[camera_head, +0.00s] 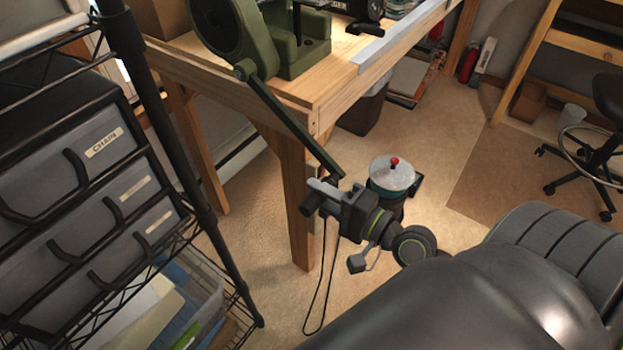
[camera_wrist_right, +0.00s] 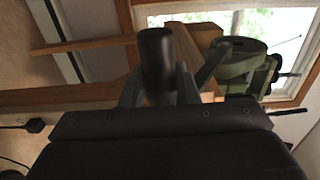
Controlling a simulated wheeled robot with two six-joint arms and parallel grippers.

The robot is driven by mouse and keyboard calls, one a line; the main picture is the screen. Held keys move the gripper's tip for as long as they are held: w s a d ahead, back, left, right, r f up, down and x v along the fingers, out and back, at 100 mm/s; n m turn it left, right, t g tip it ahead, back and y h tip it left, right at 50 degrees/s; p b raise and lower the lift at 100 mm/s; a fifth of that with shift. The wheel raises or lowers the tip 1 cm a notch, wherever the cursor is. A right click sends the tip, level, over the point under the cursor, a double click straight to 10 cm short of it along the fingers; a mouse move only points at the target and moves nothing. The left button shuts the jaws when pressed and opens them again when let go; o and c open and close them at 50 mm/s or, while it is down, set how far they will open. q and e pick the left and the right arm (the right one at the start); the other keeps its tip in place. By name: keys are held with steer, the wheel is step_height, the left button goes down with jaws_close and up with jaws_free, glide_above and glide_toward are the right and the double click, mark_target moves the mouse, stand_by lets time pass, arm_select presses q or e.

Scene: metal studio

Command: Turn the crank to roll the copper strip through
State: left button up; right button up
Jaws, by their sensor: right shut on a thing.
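The green rolling mill (camera_head: 290,50) stands on the wooden bench at the top of the head view. Its dark crank arm (camera_head: 290,120) slopes down to the right, past the bench's front edge. My right gripper (camera_head: 322,190) is at the lower end of the crank, shut on the crank handle. In the right wrist view the dark cylindrical crank handle (camera_wrist_right: 156,60) stands between the fingers, and the mill (camera_wrist_right: 240,60) shows behind it. The copper strip cannot be made out in either view. My left gripper is not in view.
The wooden bench (camera_head: 330,90) has a leg (camera_head: 295,200) close to my right gripper. A black wire rack with grey drawers (camera_head: 75,155) fills the left. A pot with a red knob (camera_head: 393,175) is beyond the gripper. A stool (camera_head: 605,130) stands far right.

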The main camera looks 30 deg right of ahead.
steer(key=s+r+p, duration=0.2)
steer(key=r+p, duration=0.5)
steer(key=r, duration=0.2)
steer(key=s+r+p, duration=0.1)
steer(key=r+p, duration=0.7)
steer(key=r, duration=0.1)
steer(key=shift+s+d+r, duration=0.25)
steer(key=shift+s+d, duration=0.05)
steer(key=shift+s, duration=0.1)
steer(key=o, duration=0.7)
steer(key=shift+s, duration=0.15)
steer(key=shift+o, duration=1.4)
steer(key=shift+s, duration=0.25)
steer(key=shift+w+d, duration=0.1)
steer(key=shift+w, duration=0.1)
steer(key=shift+f+p, duration=0.1)
steer(key=shift+p, duration=0.2)
